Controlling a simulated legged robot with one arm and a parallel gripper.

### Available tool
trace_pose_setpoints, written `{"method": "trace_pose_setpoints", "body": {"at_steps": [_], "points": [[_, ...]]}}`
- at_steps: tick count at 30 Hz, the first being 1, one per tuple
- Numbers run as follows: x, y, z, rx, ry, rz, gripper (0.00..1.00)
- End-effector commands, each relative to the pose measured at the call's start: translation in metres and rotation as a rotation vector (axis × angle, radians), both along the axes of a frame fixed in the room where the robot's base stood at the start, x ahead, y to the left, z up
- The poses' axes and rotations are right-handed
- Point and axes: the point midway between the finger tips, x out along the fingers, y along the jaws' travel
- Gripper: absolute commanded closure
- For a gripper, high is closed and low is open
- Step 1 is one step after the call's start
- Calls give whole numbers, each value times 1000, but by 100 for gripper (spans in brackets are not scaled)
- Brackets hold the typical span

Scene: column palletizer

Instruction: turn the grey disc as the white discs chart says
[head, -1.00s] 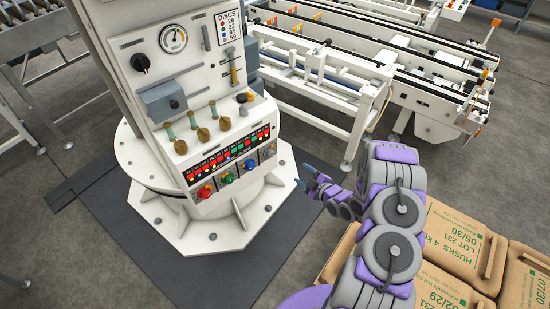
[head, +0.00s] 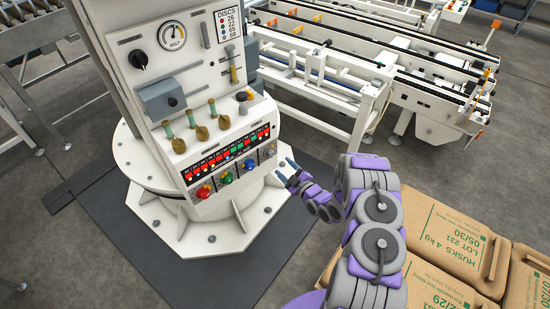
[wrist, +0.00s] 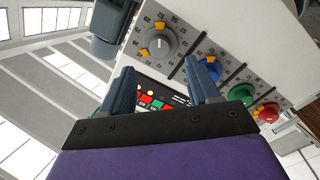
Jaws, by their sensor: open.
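The grey disc (head: 268,152) is at the right end of a row of coloured discs on the front of the white column. In the wrist view the grey disc (wrist: 162,43) is ahead of my fingers, with a numbered scale around it and an orange mark at its upper edge. My gripper (head: 286,171) is open and empty, just right of and below the grey disc; in the wrist view its two fingers (wrist: 162,85) are spread, apart from the disc. The white discs chart (head: 229,25) is high on the column, with coloured dots beside numbers, seemingly 26, 22, 65, 59.
Red (head: 203,191), green (head: 226,178) and blue (head: 249,165) discs sit left of the grey one. A lit display (head: 228,152) and several brass levers (head: 202,132) are above them. A conveyor (head: 350,100) stands behind; brown sacks (head: 440,245) lie at right.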

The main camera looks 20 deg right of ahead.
Motion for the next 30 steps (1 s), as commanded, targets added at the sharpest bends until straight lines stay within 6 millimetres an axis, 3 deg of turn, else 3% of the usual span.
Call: {"method": "trace_pose_setpoints", "body": {"at_steps": [6,13,26,30], "points": [[41,15,-1,-2,-4,2,39],[69,24,0,0,-5,0,39],[78,26,1,0,-1,-2,39],[78,26,1,1,-2,-2,52]]}}
